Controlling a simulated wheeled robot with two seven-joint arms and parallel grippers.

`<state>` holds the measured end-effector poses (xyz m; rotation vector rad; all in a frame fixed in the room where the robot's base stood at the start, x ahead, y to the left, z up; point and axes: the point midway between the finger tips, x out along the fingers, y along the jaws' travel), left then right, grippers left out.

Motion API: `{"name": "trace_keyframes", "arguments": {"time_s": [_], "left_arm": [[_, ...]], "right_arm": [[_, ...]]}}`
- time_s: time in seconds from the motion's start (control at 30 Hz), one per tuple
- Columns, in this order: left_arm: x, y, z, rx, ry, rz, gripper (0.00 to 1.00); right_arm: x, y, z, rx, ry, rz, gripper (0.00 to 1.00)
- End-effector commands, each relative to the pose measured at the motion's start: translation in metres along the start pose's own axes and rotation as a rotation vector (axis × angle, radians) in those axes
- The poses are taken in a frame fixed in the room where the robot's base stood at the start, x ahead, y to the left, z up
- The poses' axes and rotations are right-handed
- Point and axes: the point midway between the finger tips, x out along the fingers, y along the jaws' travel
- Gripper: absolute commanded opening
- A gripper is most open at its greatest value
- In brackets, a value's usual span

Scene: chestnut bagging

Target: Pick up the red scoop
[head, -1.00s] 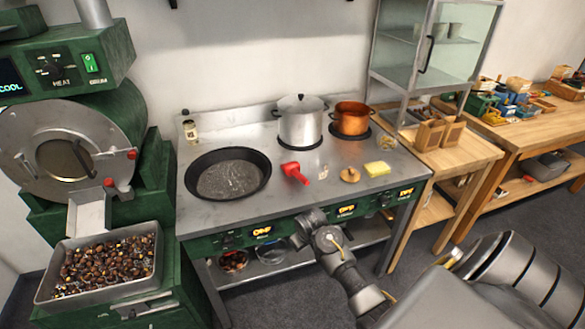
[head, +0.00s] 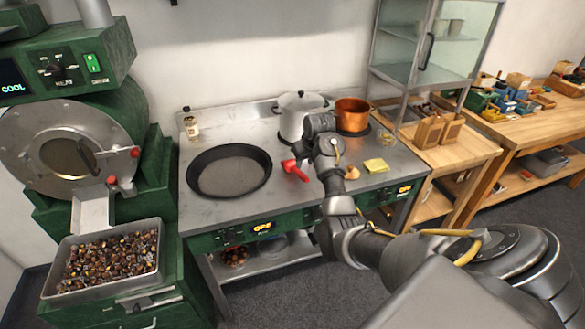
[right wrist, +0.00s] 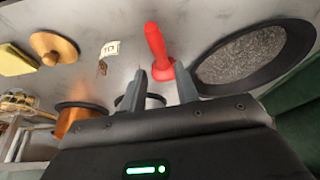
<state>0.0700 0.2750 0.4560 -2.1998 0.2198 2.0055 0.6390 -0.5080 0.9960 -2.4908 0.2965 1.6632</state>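The red scoop (head: 294,170) lies on the steel stove top, just right of the dark pan. My right gripper (head: 318,126) is above the stove beside the scoop, in front of the steel pot; its fingertips are hard to make out in the head view. In the right wrist view, the two fingers (right wrist: 161,85) are apart with nothing between them. The red scoop (right wrist: 158,50) shows just beyond their tips, its handle pointing away. The left gripper is out of view.
A dark round pan (head: 229,172) is left of the scoop. The steel pot (head: 298,103) and copper pot (head: 353,112) stand behind. A wooden lid (right wrist: 54,47) and a yellow sponge (head: 376,166) lie to the right. A chestnut tray (head: 103,287) is at lower left.

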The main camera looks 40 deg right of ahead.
Motion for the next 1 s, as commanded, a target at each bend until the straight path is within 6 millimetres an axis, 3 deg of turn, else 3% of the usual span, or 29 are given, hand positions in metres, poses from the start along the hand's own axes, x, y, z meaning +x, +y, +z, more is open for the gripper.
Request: {"name": "trace_keyframes", "arguments": {"time_s": [0.2, 0.5, 0.8, 1.0], "left_arm": [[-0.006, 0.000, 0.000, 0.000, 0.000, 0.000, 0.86], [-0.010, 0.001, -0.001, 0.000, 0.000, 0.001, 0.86], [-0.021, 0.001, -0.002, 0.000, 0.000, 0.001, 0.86], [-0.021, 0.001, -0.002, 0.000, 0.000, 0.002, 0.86]], "right_arm": [[0.032, 0.000, 0.001, 0.000, -0.003, 0.001, 0.31], [0.043, 0.000, 0.002, 0.000, -0.003, 0.000, 0.31], [0.083, 0.003, 0.004, 0.000, -0.002, 0.001, 0.31], [0.091, 0.002, 0.005, 0.000, -0.001, 0.001, 0.31]]}}
